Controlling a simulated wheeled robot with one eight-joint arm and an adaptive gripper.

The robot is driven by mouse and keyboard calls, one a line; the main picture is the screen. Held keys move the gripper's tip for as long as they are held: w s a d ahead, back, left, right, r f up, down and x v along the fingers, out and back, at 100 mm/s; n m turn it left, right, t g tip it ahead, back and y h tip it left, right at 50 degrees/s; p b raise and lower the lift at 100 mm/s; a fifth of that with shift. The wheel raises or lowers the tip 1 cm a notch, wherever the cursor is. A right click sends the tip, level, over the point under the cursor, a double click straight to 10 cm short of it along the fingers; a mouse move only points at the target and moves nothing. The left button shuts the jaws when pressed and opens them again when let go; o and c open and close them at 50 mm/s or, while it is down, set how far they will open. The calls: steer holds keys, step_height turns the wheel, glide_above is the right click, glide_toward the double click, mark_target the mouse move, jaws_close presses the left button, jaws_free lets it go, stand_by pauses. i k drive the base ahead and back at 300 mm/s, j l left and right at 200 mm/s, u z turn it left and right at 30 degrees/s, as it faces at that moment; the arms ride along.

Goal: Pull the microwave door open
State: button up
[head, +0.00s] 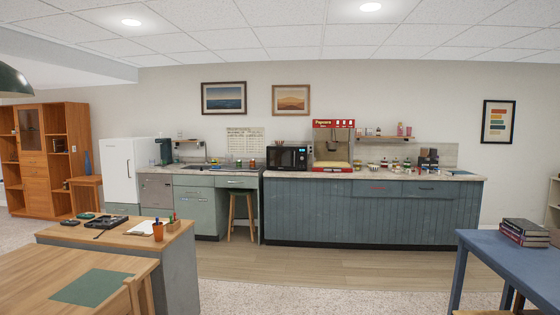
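The microwave (287,158) is black and stands on the counter against the back wall, across the room. Its front faces me, with a lit display on its right side. Its door (281,158) looks shut, though it is small at this distance. My gripper is not in view.
A red popcorn machine (333,147) stands right of the microwave on the blue-grey counter (360,212). A wooden stool (242,214) stands under the counter. A desk (115,240) at left and a blue table (515,258) at right flank open floor (330,268) in the middle.

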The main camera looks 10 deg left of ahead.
mark_target(278, 158)
steer(key=i+u, duration=0.25)
steer(key=i, duration=1.4)
steer(key=i+l, duration=0.1)
steer(key=i, duration=2.75)
steer(key=i+u, duration=0.1)
steer(key=i, duration=1.35)
steer(key=l, duration=0.1)
